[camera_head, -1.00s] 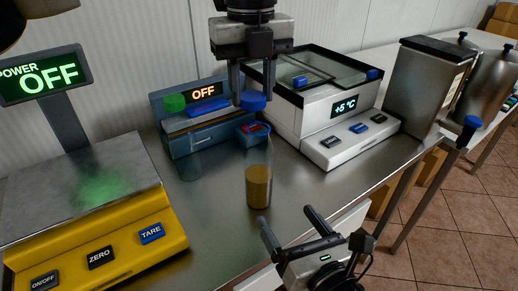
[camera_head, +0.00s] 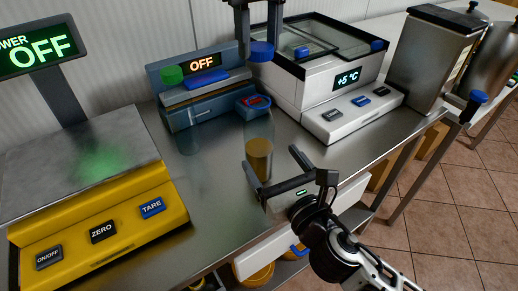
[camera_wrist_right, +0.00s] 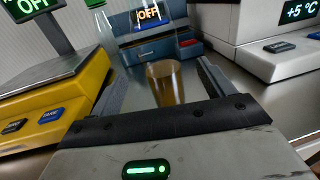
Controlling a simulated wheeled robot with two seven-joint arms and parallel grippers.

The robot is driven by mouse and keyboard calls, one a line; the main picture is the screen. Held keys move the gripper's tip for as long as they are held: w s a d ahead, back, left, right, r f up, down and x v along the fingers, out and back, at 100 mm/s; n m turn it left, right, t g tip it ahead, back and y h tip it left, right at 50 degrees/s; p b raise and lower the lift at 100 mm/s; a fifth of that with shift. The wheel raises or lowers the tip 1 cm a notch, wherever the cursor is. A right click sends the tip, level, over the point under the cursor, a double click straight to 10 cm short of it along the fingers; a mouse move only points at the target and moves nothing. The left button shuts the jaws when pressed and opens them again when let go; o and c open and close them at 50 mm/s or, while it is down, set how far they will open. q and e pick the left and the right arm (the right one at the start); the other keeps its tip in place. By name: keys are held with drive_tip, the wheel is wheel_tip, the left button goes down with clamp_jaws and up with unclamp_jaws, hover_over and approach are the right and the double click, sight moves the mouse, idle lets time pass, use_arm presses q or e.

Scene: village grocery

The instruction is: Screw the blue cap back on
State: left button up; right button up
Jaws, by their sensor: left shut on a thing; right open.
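A clear bottle with brown contents (camera_head: 258,160) stands upright on the steel counter. Its clear upper part is hard to make out, and no cap shows on it. My left gripper (camera_head: 259,30) is shut on the blue cap (camera_head: 262,51) and holds it in the air, above and apart from the bottle. My right gripper (camera_head: 272,160) is open, low at the bottle. In the right wrist view the bottle (camera_wrist_right: 163,82) shows between the two spread fingers, with a gap on each side. I cannot tell how deep it stands between them.
A yellow scale (camera_head: 105,225) stands left. A blue-grey device (camera_head: 205,105) reading OFF is behind, with a green-capped clear bottle (camera_head: 172,75) in front. A white chilled box (camera_head: 350,105) is right. Some counter at front is bare.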

drive_tip(key=x, duration=0.6)
drive_tip(key=shift+w+a, duration=0.15)
drive_tip(key=shift+w, duration=0.2)
drive_tip(key=c, duration=1.5)
use_arm(q)
hover_over(259, 93)
drive_tip(key=shift+f, duration=2.5)
drive_tip(key=shift+f, duration=0.85)
drive_tip(key=shift+f, duration=0.6)
